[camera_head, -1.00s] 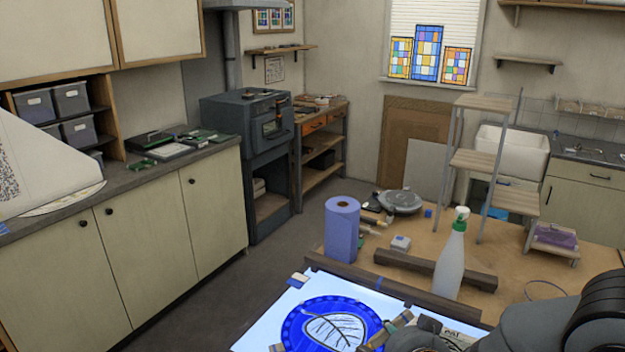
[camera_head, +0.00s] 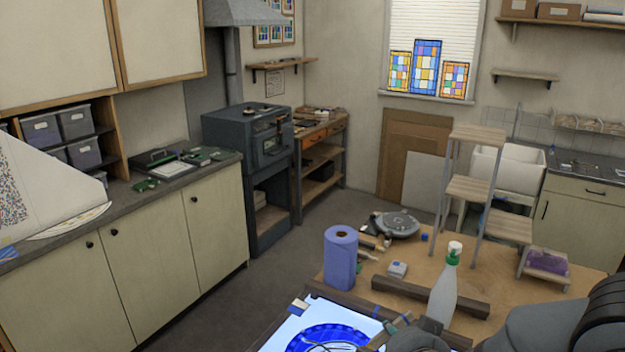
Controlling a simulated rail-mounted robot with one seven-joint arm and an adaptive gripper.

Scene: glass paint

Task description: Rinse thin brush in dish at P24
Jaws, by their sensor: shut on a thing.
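My gripper (camera_head: 393,338) is at the bottom edge, right of centre, only partly in view. It is shut on what looks like the thin brush, of which a tan handle (camera_head: 378,339) shows slantwise. The brush tip is below the frame or hidden. The blue round glass piece (camera_head: 330,334) lies on the lit white panel (camera_head: 283,338) to the left of my gripper, and its lower part is cut off. I cannot make out a rinsing dish or a P24 mark.
A blue paper roll (camera_head: 340,258) and a spray bottle (camera_head: 442,290) stand on the wooden table (camera_head: 400,272). A dark bar (camera_head: 428,297) lies between them. A round grey device (camera_head: 397,224), small tools and a stepped shelf (camera_head: 476,188) are farther back. Bare tabletop shows at right.

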